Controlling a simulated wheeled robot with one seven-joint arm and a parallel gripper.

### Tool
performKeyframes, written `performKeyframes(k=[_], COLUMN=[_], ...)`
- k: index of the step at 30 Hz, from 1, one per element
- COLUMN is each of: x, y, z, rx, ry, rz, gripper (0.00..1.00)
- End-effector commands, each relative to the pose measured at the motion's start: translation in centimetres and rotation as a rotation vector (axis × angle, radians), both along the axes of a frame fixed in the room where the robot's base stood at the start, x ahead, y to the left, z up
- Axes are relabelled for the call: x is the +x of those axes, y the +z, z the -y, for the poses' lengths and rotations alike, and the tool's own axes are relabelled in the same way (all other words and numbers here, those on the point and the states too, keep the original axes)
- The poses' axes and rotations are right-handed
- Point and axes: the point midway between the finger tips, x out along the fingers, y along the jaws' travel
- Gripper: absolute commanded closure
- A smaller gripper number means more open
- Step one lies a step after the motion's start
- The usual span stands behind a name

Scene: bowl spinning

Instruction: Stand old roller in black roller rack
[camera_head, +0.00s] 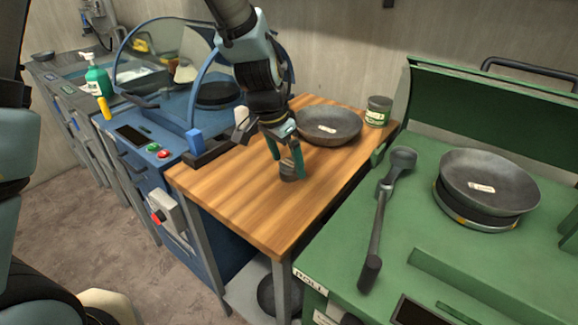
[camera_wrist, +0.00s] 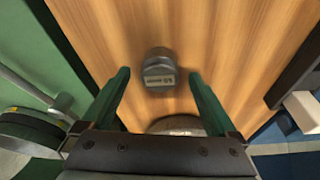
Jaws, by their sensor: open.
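The old roller (camera_head: 289,170) is a short dark grey cylinder on the wooden table. In the wrist view the roller (camera_wrist: 159,70) shows a pale label and lies ahead of the fingertips, between their lines. My gripper (camera_head: 285,158) is open above the table, its two green fingers close over the roller in the head view. In the wrist view the gripper (camera_wrist: 160,80) has nothing between its fingers that it visibly grips. A black rack (camera_head: 212,151) lies along the table's left edge, with a blue upright piece (camera_head: 194,141) at its near end. My arm hides part of its far end.
A dark bowl (camera_head: 328,127) and a green can (camera_head: 378,111) stand at the table's back. A green machine (camera_head: 440,240) with a roller arm (camera_head: 378,220) and another bowl (camera_head: 488,183) is at right. A blue machine (camera_head: 150,150) is at left. The table's front is clear.

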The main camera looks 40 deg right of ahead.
Motion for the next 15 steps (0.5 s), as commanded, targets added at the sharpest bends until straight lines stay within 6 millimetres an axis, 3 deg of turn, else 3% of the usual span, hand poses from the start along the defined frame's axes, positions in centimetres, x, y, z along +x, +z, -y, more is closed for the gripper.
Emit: performKeyframes(k=[11,15], x=[0.0,0.0], y=[-0.93,-0.93], z=[0.26,0.26], rx=[-0.001,-0.001], ry=[0.0,0.0], rz=[0.0,0.0], gripper=[0.07,0.23])
